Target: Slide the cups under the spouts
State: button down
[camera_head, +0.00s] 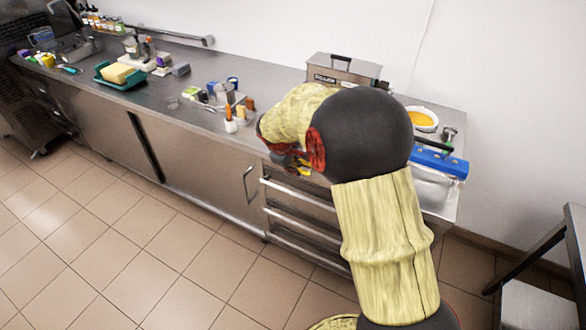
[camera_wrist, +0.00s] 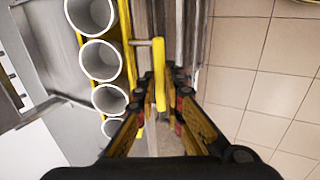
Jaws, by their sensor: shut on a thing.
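Several white round cups (camera_wrist: 100,61) stand in a row in the wrist view, open ends toward the camera. They sit along a yellow-edged holder (camera_wrist: 128,38). A yellow handle (camera_wrist: 160,72) sticks out from its side on a short metal rod. My gripper (camera_wrist: 160,88) is shut on this handle, with a finger on each side. In the head view my gripper (camera_head: 297,166) is at the counter's front edge, above the drawers, with a bit of yellow beside it. My arm hides the cups there. I cannot make out the spouts in either view.
A steel counter (camera_head: 190,112) runs along the wall, with steel drawers (camera_head: 300,212) below my gripper. A steel box (camera_head: 342,72), an orange-filled bowl (camera_head: 421,119) and a blue-topped unit (camera_head: 438,163) stand around my arm. The tiled floor in front is clear.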

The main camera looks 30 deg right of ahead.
jog(key=shift+w+d+p, duration=1.9)
jog(key=shift+w+d, duration=0.5)
jog(key=shift+d, duration=1.85)
jog(key=shift+w+d+p, duration=1.9)
jog(key=shift+w+d, duration=0.5)
jog(key=shift+d, duration=1.9)
jog(key=shift+w+d+p, duration=1.9)
jog(key=shift+w+d, duration=0.5)
jog(key=shift+d, duration=1.85)
jog(key=c, duration=1.8)
grip_release()
jog(key=shift+a, duration=0.1)
jog(key=v, duration=1.2)
